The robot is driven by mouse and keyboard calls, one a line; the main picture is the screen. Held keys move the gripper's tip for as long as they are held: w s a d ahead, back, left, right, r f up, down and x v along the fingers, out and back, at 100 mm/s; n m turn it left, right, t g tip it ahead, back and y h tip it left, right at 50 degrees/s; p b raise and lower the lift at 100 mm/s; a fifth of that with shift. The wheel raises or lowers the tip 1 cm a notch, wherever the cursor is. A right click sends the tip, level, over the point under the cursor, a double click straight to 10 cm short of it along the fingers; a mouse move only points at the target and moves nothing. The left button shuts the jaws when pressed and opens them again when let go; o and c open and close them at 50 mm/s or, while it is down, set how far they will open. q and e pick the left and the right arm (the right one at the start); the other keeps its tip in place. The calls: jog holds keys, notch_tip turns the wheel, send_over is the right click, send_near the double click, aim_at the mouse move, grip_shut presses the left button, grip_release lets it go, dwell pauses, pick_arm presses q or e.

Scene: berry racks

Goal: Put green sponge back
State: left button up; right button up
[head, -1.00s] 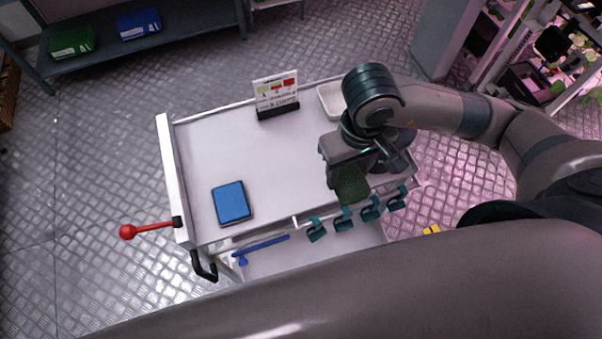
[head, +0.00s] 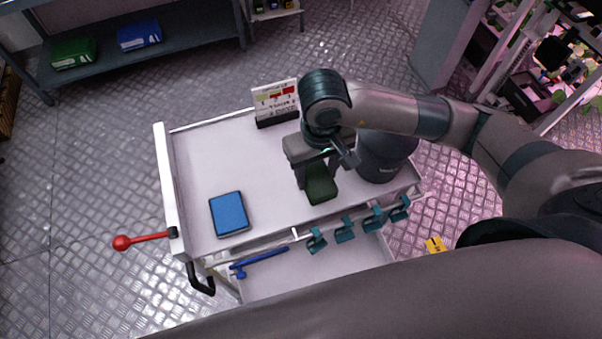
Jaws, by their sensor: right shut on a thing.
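The green sponge (head: 321,188) is dark green and shows below my right gripper (head: 318,172), over the right half of the white cart's top (head: 270,185). My right gripper is shut on the sponge. I cannot tell whether the sponge touches the cart top. A blue sponge (head: 229,213) lies flat on the left part of the cart top. My left gripper is not in view.
A small sign (head: 275,100) stands at the cart's back edge. A dark bin (head: 384,156) is at the cart's right. Teal clips (head: 345,231) hang along the front edge. A red-knobbed lever (head: 122,243) sticks out left. A grey shelf (head: 190,45) holds green and blue packs.

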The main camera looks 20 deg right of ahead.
jog(key=w+a+f, duration=0.1)
jog(key=w+a+f+p, duration=0.1)
jog(key=w, duration=0.1)
jog(key=shift+w+a+f, duration=0.15)
jog(key=shift+a+f, duration=0.1)
jog(key=shift+a, duration=0.05)
jog(key=shift+f, duration=0.1)
jog(key=shift+f+p, duration=1.15)
jog(key=shift+f, duration=0.75)
jog(key=shift+f+b, duration=0.2)
jog(key=shift+b, duration=0.15)
jog(key=o, duration=1.4)
